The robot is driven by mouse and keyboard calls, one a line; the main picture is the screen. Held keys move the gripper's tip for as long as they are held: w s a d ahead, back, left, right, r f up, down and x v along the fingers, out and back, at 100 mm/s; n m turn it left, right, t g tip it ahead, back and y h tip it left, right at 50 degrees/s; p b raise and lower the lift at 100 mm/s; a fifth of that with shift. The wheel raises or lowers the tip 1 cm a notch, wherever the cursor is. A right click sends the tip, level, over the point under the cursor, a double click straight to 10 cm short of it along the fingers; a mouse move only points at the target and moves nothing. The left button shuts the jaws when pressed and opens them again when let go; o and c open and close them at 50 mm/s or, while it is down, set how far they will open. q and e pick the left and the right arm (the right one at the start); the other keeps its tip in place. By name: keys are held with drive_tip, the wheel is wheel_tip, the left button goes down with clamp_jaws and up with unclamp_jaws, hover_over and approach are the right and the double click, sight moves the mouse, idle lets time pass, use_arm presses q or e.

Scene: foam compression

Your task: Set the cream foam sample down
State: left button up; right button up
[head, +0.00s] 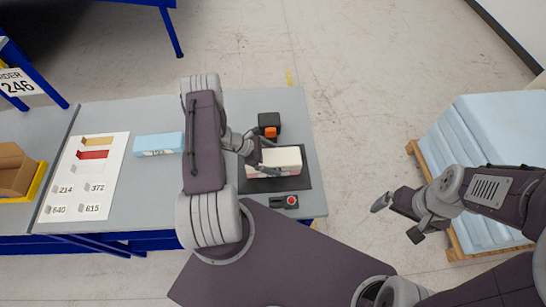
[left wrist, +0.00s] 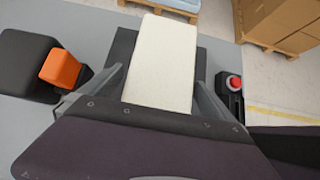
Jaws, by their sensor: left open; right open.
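The cream foam sample (head: 283,160) lies flat on a dark plate (head: 307,183) at the right end of the grey workbench. It also shows in the left wrist view (left wrist: 160,62), with the dark plate (left wrist: 122,47) beneath it. My left gripper (head: 257,159) is at the sample's left end, with one finger on each side of it. In the left wrist view the left gripper's fingers (left wrist: 157,88) are spread, one beside each long side of the sample. My right gripper (head: 396,220) is open and empty, off the bench to the right above the floor.
A black device with an orange part (head: 269,126) stands just behind the plate. A control box with a red button (head: 285,201) is in front of it. A light blue foam block (head: 158,144) and a white sheet (head: 103,161) lie left. Blue foam sheets (head: 470,130) are stacked on a pallet at right.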

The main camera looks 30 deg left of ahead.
sight(278, 156)
use_arm(q)
drive_tip(key=shift+w+d+f, duration=0.1)
drive_tip(key=c, duration=1.3)
drive_tip(key=shift+r+b, duration=0.35)
drive_tip(key=shift+r, duration=0.1)
wheel_tip(278, 156, up, 2)
drive_tip(key=shift+r+b, duration=0.25)
drive_tip(key=shift+b, duration=0.4)
drive_tip(key=d+r+b, duration=0.4)
drive_tip(key=d+r, duration=0.3)
drive_tip(key=d, duration=0.4)
drive_tip(key=shift+d+r, duration=0.3)
drive_tip(key=shift+r, duration=0.05)
